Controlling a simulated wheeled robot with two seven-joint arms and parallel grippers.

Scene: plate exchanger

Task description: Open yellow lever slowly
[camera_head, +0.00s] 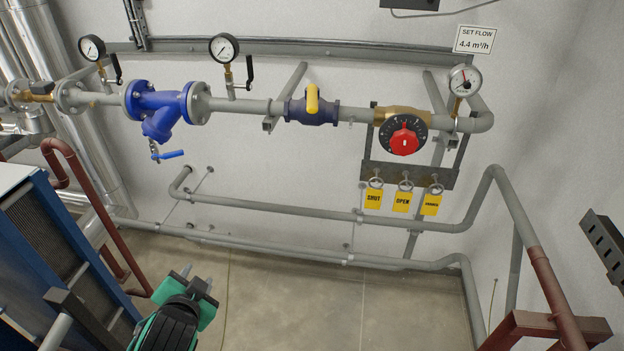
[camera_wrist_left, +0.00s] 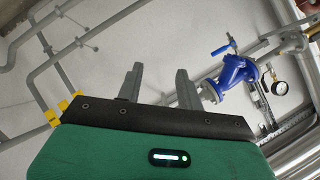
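The yellow lever (camera_head: 312,99) stands on a dark blue valve body (camera_head: 318,113) in the grey upper pipe, at the middle of the head view. The lever points along the view's vertical, roughly across the pipe. My left gripper (camera_head: 198,282) is low in the head view, well below and left of the lever and apart from every pipe. Its two fingers are spread with a gap and nothing between them. In the left wrist view the fingers (camera_wrist_left: 157,82) are also apart and empty. The yellow lever is not clear in that view. My right gripper is not in view.
A blue strainer (camera_head: 160,105) with a small blue handle (camera_head: 170,155) sits left of the lever. A red dial (camera_head: 404,140) and yellow tags (camera_head: 402,201) are to its right. Lower grey pipes (camera_head: 300,212) run along the wall. Blue-framed equipment (camera_head: 60,240) stands at left. The middle floor is clear.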

